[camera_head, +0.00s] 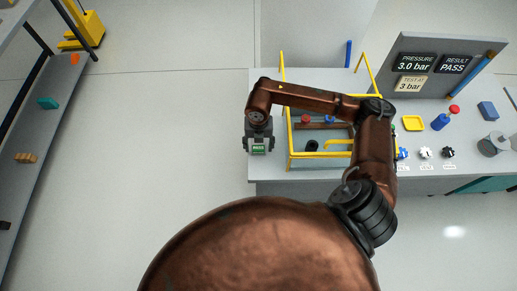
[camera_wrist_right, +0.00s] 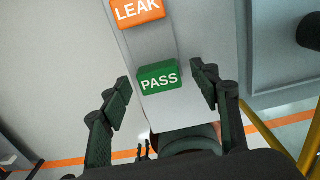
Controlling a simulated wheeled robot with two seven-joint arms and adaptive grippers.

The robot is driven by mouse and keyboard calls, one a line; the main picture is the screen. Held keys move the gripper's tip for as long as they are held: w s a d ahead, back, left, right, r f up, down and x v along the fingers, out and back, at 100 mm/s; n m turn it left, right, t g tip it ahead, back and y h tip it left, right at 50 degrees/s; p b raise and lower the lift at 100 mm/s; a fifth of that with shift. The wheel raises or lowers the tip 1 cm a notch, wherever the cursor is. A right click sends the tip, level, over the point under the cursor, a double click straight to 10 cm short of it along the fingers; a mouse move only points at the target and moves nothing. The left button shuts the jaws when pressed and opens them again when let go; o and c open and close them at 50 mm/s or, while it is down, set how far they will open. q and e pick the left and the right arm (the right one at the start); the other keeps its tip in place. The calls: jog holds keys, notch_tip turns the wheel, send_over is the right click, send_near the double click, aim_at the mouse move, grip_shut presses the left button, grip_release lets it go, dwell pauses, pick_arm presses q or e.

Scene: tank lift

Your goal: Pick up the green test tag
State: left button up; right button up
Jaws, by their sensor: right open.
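The green test tag, marked PASS, shows in the right wrist view (camera_wrist_right: 159,79) on a light grey strip and in the head view (camera_head: 259,149) at the left end of the bench. My right gripper (camera_wrist_right: 162,86) is open, with one finger to each side of the green tag in the picture. A gap shows between the tag and each finger, and I see no contact. An orange tag marked LEAK (camera_wrist_right: 138,11) sits on the same strip, beyond the green one. My left gripper is not in view.
A yellow frame (camera_head: 289,133) stands on the grey bench (camera_head: 270,177), close right of the gripper. A sign panel (camera_head: 432,68) reads PRESSURE 3.0 bar and RESULT PASS. Knobs and a yellow tray (camera_head: 413,123) lie farther right. The floor left of the bench is clear.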

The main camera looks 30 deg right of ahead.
jog(key=shift+f, duration=0.4)
jog(key=shift+c, duration=0.7)
jog(key=c, duration=1.1)
